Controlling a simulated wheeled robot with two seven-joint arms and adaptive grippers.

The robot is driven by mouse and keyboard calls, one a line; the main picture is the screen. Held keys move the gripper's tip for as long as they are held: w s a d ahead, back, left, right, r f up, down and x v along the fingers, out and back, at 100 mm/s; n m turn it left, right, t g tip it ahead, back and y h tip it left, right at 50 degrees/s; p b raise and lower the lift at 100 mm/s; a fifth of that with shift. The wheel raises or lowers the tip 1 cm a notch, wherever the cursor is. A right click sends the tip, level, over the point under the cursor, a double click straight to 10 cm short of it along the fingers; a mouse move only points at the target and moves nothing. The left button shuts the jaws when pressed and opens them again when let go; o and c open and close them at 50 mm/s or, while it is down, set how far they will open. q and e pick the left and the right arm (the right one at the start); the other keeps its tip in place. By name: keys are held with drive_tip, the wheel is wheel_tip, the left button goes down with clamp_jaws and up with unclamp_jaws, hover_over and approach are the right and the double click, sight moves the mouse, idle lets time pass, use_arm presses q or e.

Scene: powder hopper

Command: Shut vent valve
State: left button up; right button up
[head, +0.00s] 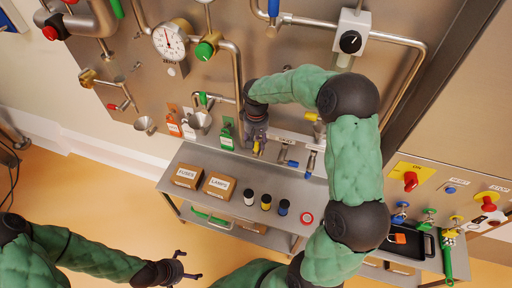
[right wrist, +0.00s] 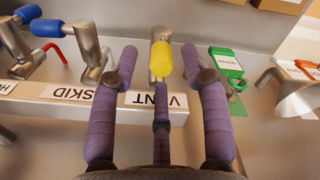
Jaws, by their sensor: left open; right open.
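The vent valve's yellow handle (right wrist: 161,60) stands out from the panel above a label reading VENT (right wrist: 157,99), which is upside down in the right wrist view. In the head view the handle (head: 257,148) shows small at my right gripper (head: 256,137). My right gripper is open, with one finger on each side of the handle in the right wrist view (right wrist: 161,68); contact cannot be made out. The valve's body is partly hidden. My left gripper (head: 192,266) is open and empty, low over the floor, away from the panel.
Blue-handled valves (right wrist: 48,28) sit beside the vent valve, near a SKID label (right wrist: 75,94). A green tag (right wrist: 226,62) and a metal funnel (right wrist: 300,98) are on the other side. A shelf below holds boxes (head: 219,185) and several small jars (head: 266,202).

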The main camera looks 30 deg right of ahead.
drive_tip(key=shift+f+b, duration=0.3)
drive_tip(key=shift+f, duration=1.1)
clamp_jaws()
drive_tip(key=shift+w+a+g+h+p, duration=0.4)
drive_tip(key=shift+g+h+p, duration=0.25)
drive_tip(key=shift+p, duration=0.45)
drive_tip(key=shift+w+a+f+g+h+p, duration=0.15)
drive_tip(key=shift+w+a+g+h+p, duration=0.05)
drive_tip(key=shift+g+h+p, duration=0.3)
drive_tip(key=shift+w+a+f+g+h+p, duration=0.15)
drive_tip(key=shift+w+g+h+p, duration=0.15)
drive_tip(key=shift+g, duration=0.25)
drive_tip(key=shift+s, duration=0.15)
unclamp_jaws()
drive_tip(key=shift+r, duration=0.1)
